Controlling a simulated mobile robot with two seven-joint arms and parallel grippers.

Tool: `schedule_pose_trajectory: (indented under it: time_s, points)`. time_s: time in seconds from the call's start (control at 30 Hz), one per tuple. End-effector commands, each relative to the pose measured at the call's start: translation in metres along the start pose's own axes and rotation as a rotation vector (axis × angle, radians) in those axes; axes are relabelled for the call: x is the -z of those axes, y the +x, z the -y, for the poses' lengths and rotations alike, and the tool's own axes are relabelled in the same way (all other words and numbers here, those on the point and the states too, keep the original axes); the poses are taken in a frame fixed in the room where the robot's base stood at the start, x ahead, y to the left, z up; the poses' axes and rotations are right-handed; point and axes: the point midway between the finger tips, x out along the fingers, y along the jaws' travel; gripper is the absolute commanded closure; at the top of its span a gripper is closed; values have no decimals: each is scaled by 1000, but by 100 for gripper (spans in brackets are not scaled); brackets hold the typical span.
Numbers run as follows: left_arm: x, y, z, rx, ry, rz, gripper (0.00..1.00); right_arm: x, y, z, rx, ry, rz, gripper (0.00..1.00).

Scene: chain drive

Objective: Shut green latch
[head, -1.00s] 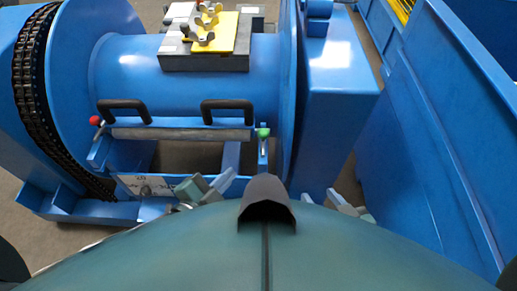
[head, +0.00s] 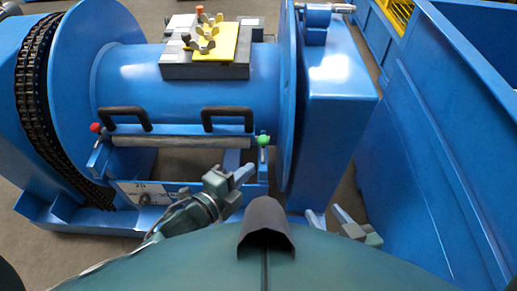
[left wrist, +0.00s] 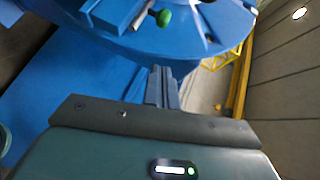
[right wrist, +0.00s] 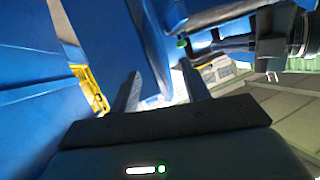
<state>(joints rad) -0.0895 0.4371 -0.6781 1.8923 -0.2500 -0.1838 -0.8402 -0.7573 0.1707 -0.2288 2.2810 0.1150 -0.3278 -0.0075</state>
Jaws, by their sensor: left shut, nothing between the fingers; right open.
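The green latch's knob (head: 263,140) stands at the right end of the grey roller bar, beside the drum flange. In the left wrist view the green knob (left wrist: 164,18) is near the top edge, beyond my fingertips. In the right wrist view a small green knob (right wrist: 182,43) shows beyond the fingers. My left gripper (head: 246,172) is shut and empty, a little nearer to me than the green knob and not touching it. My right gripper (head: 327,214) is open and empty, low in front of the blue housing. I cannot tell exactly how far the latch is turned.
A red-knobbed latch (head: 96,127) is at the bar's left end. Two black handles (head: 228,116) stand above the bar. A chain (head: 40,110) runs round the left wheel. A blue bin (head: 440,150) fills the right side. A gap of bare floor separates it from the housing.

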Motion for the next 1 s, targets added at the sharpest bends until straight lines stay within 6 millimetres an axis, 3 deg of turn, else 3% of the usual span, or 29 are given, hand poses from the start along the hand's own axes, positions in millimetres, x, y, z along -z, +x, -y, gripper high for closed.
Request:
schedule_pose_trajectory:
  time_s: [0.2,0.4,0.6,1.0]
  points:
    - [0,50,0,2,0,0,100,-1,1,-1,-1,-6,-16,53]
    - [-16,77,0,0,3,1,100,0,-4,-2,-7,-11,-31,53]
    - [-27,87,0,-1,1,0,100,4,-6,-3,-9,-14,-45,53]
    - [-28,89,0,0,0,0,100,1,-7,-3,-10,-13,-36,53]
